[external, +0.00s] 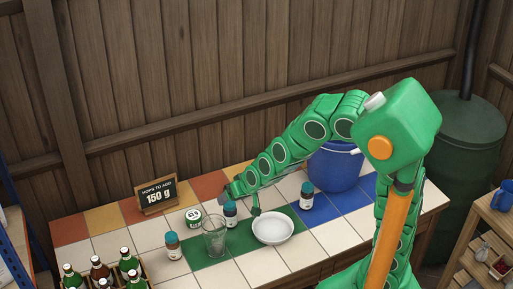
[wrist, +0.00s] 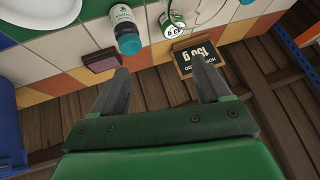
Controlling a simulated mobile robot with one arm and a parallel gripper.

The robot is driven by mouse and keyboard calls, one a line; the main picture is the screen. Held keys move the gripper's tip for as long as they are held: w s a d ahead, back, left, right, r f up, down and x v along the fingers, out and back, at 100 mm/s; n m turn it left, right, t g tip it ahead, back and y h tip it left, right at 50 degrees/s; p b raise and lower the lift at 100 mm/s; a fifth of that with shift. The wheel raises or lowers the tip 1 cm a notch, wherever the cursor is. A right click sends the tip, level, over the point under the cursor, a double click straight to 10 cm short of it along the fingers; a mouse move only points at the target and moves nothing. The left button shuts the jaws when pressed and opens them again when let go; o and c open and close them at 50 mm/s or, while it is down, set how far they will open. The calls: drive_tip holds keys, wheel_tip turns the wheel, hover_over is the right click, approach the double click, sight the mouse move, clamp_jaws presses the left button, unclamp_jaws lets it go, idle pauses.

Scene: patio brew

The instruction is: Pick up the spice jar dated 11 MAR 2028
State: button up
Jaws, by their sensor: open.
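Three spice jars with teal caps stand on the tiled table in the external view: one at the left (external: 172,252), one in the middle (external: 230,219) beside my gripper, and one at the right (external: 306,201). I cannot read a date on any of them. My gripper (external: 240,203) is open and empty, low over the table by the middle jar. In the wrist view, one teal-capped jar (wrist: 127,30) lies beyond the left fingertip, outside the open fingers (wrist: 160,68). Its label text is too small to read.
A clear glass (external: 214,239), a white-and-green tin (external: 193,216) and a white bowl (external: 273,231) stand close around the middle jar. A sign reading 150 g (external: 157,194) stands behind.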

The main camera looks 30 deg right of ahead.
sight(175, 240)
drive_tip(key=w+a+f+t, duration=0.2)
drive_tip(key=a+f+t, duration=0.3)
drive_tip(key=a, duration=0.7)
drive_tip(key=s+a+n+t+y, duration=0.2)
drive_tip(key=s+a+n+t, duration=0.1)
drive_tip(key=s+a+t, duration=0.4)
drive_tip(key=shift+g, duration=0.6)
drive_tip(key=shift+w+a+f, duration=0.1)
drive_tip(key=shift+w+f, duration=0.15)
drive_tip(key=shift+f, duration=1)
drive_tip(key=shift+w+a+f, duration=0.1)
drive_tip(key=shift+w+f, duration=0.1)
drive_tip(key=shift+f, duration=1.1)
drive_tip(key=shift+w+f, duration=0.25)
drive_tip(key=shift+f, duration=1)
drive_tip(key=shift+x, duration=3.75)
drive_tip(key=shift+a+r, duration=0.1)
drive_tip(key=shift+s, duration=0.1)
clamp_jaws()
